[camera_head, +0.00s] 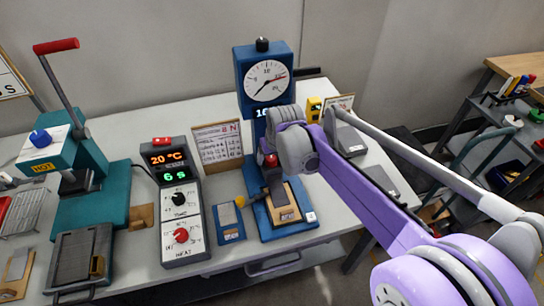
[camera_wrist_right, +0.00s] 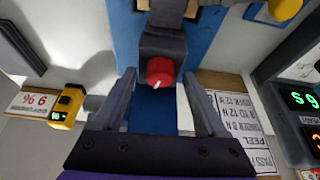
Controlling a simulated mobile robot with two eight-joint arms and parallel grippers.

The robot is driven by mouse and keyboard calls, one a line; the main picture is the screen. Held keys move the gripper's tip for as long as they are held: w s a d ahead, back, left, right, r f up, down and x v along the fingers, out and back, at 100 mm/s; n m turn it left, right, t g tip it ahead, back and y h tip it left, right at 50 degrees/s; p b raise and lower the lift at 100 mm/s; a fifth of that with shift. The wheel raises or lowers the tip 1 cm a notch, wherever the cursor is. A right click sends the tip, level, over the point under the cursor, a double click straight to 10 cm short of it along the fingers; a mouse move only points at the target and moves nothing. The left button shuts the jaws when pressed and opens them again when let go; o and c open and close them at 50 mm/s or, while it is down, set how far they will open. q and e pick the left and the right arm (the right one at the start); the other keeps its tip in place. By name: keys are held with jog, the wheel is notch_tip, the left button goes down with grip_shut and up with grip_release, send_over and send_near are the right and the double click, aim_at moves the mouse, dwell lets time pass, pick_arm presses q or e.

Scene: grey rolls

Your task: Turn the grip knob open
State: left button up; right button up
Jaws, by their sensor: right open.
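The blue peel tester (camera_head: 300,222) stands on the bench with a round dial on top. Its red grip knob (camera_head: 271,160) sits on a dark block above the tester's base and is partly hidden by my right wrist. In the right wrist view the red knob (camera_wrist_right: 160,66) has a small white mark and lies between the tips of my right gripper (camera_wrist_right: 160,82). The two fingers are open, one on each side, with gaps to the knob. In the head view my right gripper (camera_head: 276,128) is at the tester's column, mostly hidden by its own wrist. My left gripper is not in view.
A yellow knob (camera_head: 240,201) sits left of the tester's base. A grey control box (camera_head: 181,215) with lit displays and a teal press (camera_head: 85,190) stand further left. A printed card (camera_head: 218,146) and a small yellow device (camera_head: 314,109) flank the column.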

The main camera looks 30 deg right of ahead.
grip_shut()
dwell(0.3)
jog(key=n+y+p, duration=0.1)
jog(key=n, duration=0.2)
jog(key=n+y, duration=0.1)
jog(key=n, duration=0.1)
jog(key=shift+d+r+n+p, duration=0.1)
jog(key=shift+d+n+p, duration=0.1)
jog(key=shift+n+p, duration=0.2)
jog(key=n+y, duration=0.1)
jog(key=n, duration=0.2)
jog(key=n+g+y+p, duration=0.1)
jog(key=n, duration=0.1)
jog(key=shift+w+d+n+g, duration=0.1)
jog(key=shift+n+g, duration=0.2)
jog(key=shift+n, duration=0.1)
dwell(0.3)
grip_release()
